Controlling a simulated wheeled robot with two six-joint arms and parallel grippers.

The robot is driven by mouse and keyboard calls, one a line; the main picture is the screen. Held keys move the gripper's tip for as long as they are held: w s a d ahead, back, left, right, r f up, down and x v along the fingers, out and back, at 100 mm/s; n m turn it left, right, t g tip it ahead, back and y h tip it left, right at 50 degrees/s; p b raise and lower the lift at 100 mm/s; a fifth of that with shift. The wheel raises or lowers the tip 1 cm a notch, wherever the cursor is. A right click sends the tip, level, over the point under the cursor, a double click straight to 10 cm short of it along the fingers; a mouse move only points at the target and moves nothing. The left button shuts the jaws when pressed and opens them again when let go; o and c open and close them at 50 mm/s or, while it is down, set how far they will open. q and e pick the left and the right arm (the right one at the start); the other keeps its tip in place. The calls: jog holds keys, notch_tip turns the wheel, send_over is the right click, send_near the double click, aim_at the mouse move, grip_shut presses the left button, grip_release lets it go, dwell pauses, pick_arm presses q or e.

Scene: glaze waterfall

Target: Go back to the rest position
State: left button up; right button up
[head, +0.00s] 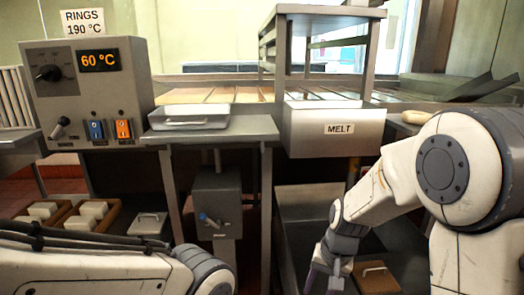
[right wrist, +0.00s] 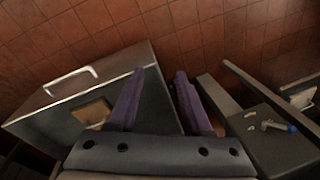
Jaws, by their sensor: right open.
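My right gripper (head: 325,280) hangs low at the bottom of the head view, below the grey tank labelled MELT (head: 338,129). In the right wrist view its two purple-grey fingers (right wrist: 160,75) stand apart with nothing between them. My left arm comes in at the lower left of the head view. Its gripper is out of the picture.
A control panel (head: 87,92) reading 60 °C stands at the left. Below are crates (head: 108,220) of pale blocks and a valve box (head: 217,202). A grey bin (right wrist: 140,62) lies near the right fingers.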

jog(key=s+a+r+n, duration=0.2)
jog(key=s+a+n, duration=0.15)
jog(key=s, duration=0.35)
jog(key=s+a+r+n+g, duration=0.15)
jog(key=s+n, duration=0.25)
jog(key=s, duration=0.4)
jog(key=s+a+r+n+t, duration=0.1)
jog(key=s+a+r+n, duration=0.25)
jog(key=s, duration=0.35)
notch_tip(320, 180, up, 31)
jog(key=p, duration=3.1)
jog(key=shift+w+a+h, duration=0.15)
jog(key=shift+h, duration=0.15)
